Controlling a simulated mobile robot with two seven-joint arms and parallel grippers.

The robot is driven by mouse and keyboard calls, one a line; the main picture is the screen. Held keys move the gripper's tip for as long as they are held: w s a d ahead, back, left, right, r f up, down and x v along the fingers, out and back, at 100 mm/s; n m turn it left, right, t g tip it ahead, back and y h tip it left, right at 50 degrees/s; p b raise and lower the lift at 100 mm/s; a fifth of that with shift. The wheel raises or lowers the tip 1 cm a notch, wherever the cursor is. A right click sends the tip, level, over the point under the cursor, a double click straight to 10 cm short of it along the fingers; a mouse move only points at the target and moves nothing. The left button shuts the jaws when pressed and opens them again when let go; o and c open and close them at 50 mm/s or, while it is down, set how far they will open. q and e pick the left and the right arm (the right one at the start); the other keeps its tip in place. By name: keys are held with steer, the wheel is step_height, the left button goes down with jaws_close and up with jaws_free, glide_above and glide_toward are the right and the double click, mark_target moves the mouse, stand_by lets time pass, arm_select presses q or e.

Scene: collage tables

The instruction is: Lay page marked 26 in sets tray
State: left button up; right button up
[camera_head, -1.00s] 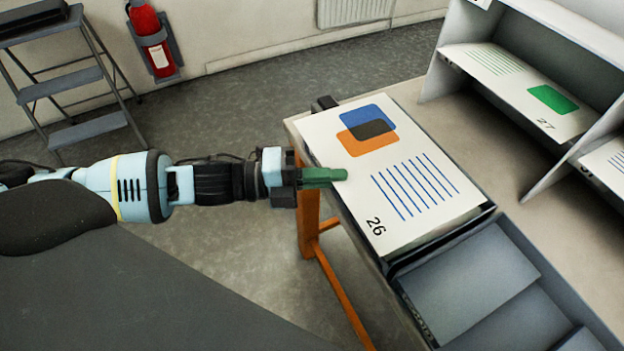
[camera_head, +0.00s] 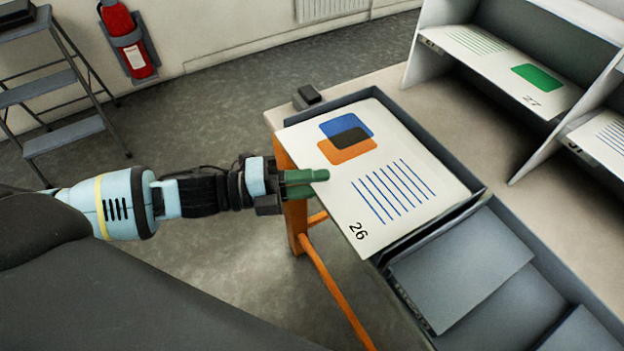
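The page marked 26 (camera_head: 425,190) is white, with blue and orange shapes, blue lines and its number at the near left corner. My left gripper (camera_head: 308,176), with green fingers, is shut on its left edge. The page lies over a grey tray (camera_head: 458,212) at the table's left end. The tray's far and right rims show, but its near left side is hidden under the page. The page overhangs the tray on the left, and I cannot tell whether it touches the tray floor. My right gripper is out of view.
More grey compartments (camera_head: 460,270) stand in front, with a label too small to read. A shelf holds a page marked 27 (camera_head: 500,65) at the right. A small black block (camera_head: 307,95) sits at the table's far left corner. Bare tabletop (camera_head: 460,120) lies between.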

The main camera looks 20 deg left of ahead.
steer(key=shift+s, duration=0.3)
arm_select(q)
steer(key=v, duration=0.8)
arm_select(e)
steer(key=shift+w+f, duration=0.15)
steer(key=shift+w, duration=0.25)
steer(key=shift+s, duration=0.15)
